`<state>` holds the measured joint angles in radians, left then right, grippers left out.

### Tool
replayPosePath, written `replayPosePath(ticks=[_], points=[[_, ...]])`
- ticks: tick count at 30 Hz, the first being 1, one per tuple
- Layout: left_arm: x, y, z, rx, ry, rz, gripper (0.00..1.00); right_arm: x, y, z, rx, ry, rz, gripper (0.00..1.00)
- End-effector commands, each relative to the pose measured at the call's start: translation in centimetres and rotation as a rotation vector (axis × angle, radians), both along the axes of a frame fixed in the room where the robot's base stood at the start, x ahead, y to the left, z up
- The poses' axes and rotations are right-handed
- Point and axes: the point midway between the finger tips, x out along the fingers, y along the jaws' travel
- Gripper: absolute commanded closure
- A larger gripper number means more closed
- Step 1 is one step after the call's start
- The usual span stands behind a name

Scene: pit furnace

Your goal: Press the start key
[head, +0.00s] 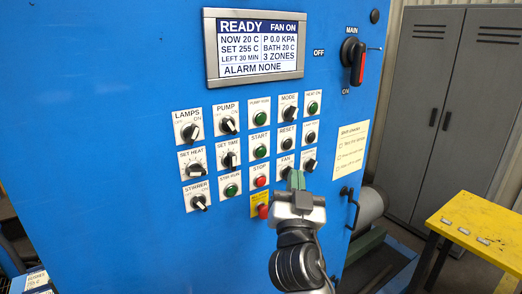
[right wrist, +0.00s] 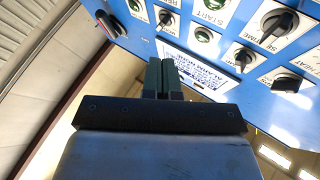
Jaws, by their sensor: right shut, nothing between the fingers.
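The start key (head: 260,151) is a round green button under a START label, in the middle column of the blue control panel. In the right wrist view the panel looks upside down, and the start key (right wrist: 217,3) is cut by the top edge. My right gripper (head: 296,179) is shut and empty, its dark green fingers together. In the head view it lies below and right of the start key, over the FAN knob's lower area. I cannot tell its gap to the panel. Its fingertips (right wrist: 166,62) show in the right wrist view. My left gripper is not in view.
A red STOP button (head: 261,181) sits directly below the start key; RESET (head: 287,137) is to its right. The display (head: 256,47) reads READY, FAN ON, ALARM NONE.

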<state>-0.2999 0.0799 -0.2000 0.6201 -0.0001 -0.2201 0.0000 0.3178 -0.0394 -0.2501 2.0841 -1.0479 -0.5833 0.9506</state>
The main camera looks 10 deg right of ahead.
Motion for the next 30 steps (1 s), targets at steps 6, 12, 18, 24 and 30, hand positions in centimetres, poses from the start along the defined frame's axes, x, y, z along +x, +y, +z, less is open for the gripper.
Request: replayPosePath(ticks=[6,12,18,24,30], points=[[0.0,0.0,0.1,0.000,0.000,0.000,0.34,-0.8,-0.2,1.4,0.013,-0.036,-0.007,1.00],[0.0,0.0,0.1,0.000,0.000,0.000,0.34,-0.7,-0.2,1.4,0.012,-0.035,-0.008,1.00],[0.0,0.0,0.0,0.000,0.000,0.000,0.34,-0.2,0.0,1.3,0.013,-0.036,-0.006,1.00],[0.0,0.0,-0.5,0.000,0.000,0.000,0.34,2.1,0.8,1.3,0.012,-0.035,-0.007,1.00],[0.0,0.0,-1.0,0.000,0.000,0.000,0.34,4.8,1.8,1.3,0.012,-0.035,-0.007,1.00]])
